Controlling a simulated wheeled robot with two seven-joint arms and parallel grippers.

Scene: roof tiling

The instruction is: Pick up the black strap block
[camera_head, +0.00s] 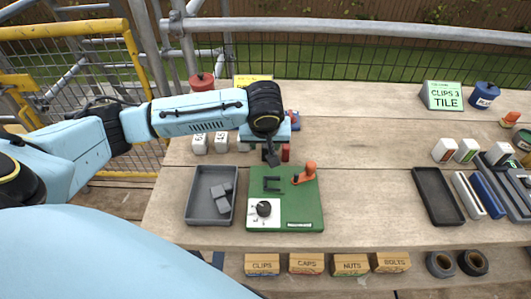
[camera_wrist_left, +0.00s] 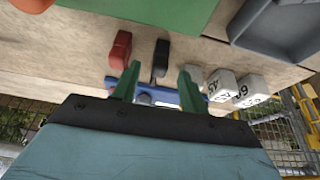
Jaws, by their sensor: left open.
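The black strap block (camera_wrist_left: 161,58) stands on the wooden table in the left wrist view, beside a red block (camera_wrist_left: 120,48). My left gripper (camera_wrist_left: 159,70) is open. Its two green fingers point towards the black block, which shows between and just beyond the fingertips; I cannot tell whether they touch it. In the head view my left gripper (camera_head: 270,153) reaches down behind the green board, left of the red block (camera_head: 286,152), and largely hides the black block. My right gripper is not in view.
A green board (camera_head: 300,214) with a dial and an orange-handled part lies in front. A grey tray (camera_head: 190,205) is to its left. White numbered blocks (camera_head: 200,144) stand left of the gripper. A blue object (camera_wrist_left: 158,96) lies close to the fingers.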

